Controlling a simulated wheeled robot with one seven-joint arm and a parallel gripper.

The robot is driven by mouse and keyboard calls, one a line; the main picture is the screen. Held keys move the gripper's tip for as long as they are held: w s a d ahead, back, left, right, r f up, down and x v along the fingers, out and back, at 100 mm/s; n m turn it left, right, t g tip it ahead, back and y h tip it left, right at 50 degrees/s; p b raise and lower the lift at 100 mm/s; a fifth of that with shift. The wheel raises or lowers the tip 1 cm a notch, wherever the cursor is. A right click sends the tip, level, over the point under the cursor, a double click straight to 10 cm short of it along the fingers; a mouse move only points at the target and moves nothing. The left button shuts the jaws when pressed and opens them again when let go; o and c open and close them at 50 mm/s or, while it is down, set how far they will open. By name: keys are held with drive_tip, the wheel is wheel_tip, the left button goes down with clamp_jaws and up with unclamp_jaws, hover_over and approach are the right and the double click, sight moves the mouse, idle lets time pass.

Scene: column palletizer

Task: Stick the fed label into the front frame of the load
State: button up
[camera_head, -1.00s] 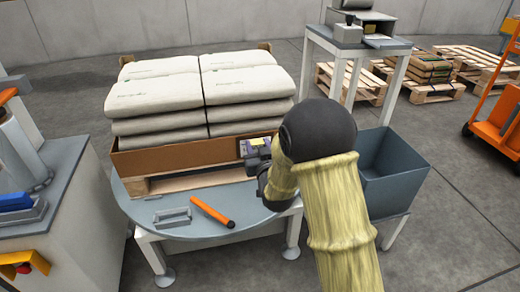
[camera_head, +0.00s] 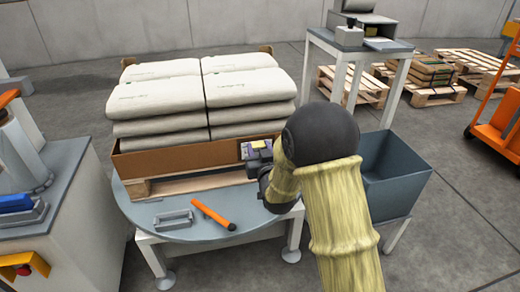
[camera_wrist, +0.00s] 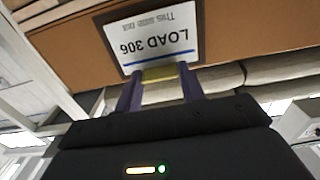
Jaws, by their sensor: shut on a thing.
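The load is two stacks of pale sacks (camera_head: 203,90) in a low brown cardboard tray (camera_head: 180,158) on a wooden pallet. My gripper (camera_head: 257,150) is at the right end of the tray's front wall. In the wrist view, the white label (camera_wrist: 158,38) reads "LOAD 306" upside down and has a blue stripe. It lies over a dark-edged frame (camera_wrist: 200,20) on the brown wall. My gripper's purple fingers (camera_wrist: 160,76) are shut at the label's lower edge, with a yellow strip between them. Whether the label is pressed flat cannot be told.
The load stands on a round grey table (camera_head: 215,228). A grey metal handle-like piece (camera_head: 173,217) and an orange-handled tool (camera_head: 212,214) lie in front.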

drive_tip(key=shift+w, duration=0.3)
idle(0.9)
drive_tip(key=o, duration=1)
drive_tip(key=shift+a, duration=0.1)
drive_tip(key=shift+s, duration=0.2)
drive_tip(key=b+v, duration=1.5)
drive_tip(key=v, duration=0.2)
drive_tip(key=shift+r, duration=0.1)
